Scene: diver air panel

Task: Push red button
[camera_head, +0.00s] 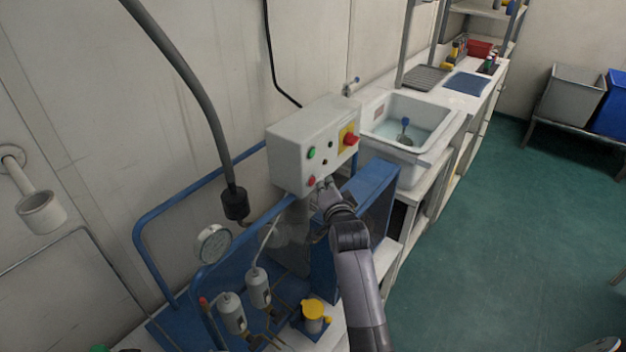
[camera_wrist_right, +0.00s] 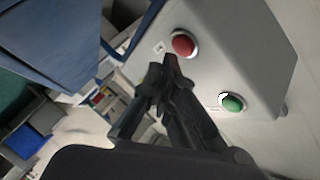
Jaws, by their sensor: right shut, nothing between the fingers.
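The red button (camera_head: 311,181) is a small round button low on the front of a light grey control box (camera_head: 290,145). In the right wrist view the red button (camera_wrist_right: 184,44) sits in a pale ring on the box face. My right gripper (camera_head: 322,184) is shut and empty, with its tips just right of the button in the head view. In the right wrist view the fingertips (camera_wrist_right: 168,62) are just below the button; I cannot tell whether they touch it. My left gripper is not in view.
A green button (camera_head: 311,153) is above the red one; it also shows in the right wrist view (camera_wrist_right: 232,103). A red knob on a yellow plate (camera_head: 350,139) is on the box. A blue frame (camera_head: 150,222), gauge (camera_head: 213,244) and sink (camera_head: 440,110) are nearby.

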